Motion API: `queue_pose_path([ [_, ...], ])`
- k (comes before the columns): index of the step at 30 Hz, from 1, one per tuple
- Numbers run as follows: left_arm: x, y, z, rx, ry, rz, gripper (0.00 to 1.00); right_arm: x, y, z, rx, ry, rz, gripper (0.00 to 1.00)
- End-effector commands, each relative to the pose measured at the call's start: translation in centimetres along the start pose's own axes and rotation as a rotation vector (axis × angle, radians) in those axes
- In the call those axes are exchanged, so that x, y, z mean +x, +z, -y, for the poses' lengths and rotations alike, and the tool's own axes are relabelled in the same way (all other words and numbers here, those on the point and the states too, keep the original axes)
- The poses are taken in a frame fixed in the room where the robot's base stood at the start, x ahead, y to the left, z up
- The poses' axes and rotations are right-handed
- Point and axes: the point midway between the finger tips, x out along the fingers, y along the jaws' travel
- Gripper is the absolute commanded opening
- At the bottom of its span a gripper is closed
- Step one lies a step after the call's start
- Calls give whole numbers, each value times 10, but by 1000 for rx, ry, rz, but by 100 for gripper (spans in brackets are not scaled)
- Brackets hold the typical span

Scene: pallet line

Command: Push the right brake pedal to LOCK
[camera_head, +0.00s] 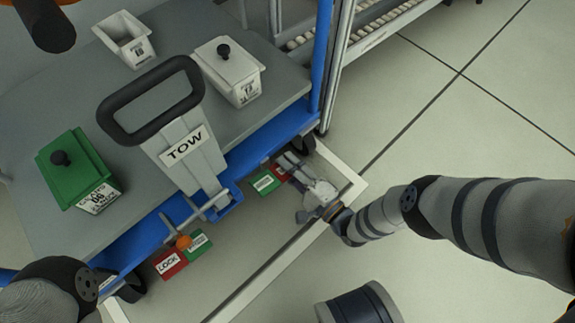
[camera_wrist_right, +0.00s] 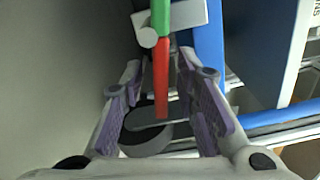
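The right brake pedal shows in the head view as a low plate with a labelled green part (camera_head: 265,183) and a red part (camera_head: 281,172), under the cart's front edge. My right gripper (camera_head: 288,163) is down at this pedal and partly covers it. In the right wrist view, the pedal's red part (camera_wrist_right: 161,75) hangs below its green part (camera_wrist_right: 160,15), seen nearly edge-on. The right fingers (camera_wrist_right: 160,85) stand apart with the red part between or just beyond them; contact cannot be told. My left gripper is not in view.
The left pedal has a red LOCK part (camera_head: 170,264) and an orange ball (camera_head: 184,242). A TOW handle (camera_head: 190,150) stands on the blue-edged cart (camera_head: 265,140). The cart carries a green box (camera_head: 78,165) and white boxes (camera_head: 228,72). Open floor (camera_head: 460,130) lies right.

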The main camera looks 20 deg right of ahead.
Motion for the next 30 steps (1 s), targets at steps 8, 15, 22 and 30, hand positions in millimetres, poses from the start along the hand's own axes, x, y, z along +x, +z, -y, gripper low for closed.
queue_pose_path([
  [8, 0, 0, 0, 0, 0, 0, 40, -66, 0, -1, 2, 5, -1, 28],
  [15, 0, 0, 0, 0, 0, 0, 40, -112, 0, 0, 0, 2, 0, 28],
  [22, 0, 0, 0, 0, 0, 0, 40, -119, 0, 0, 1, 1, 0, 28],
  [30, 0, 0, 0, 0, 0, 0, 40, -119, 0, 0, 1, 1, 0, 28],
])
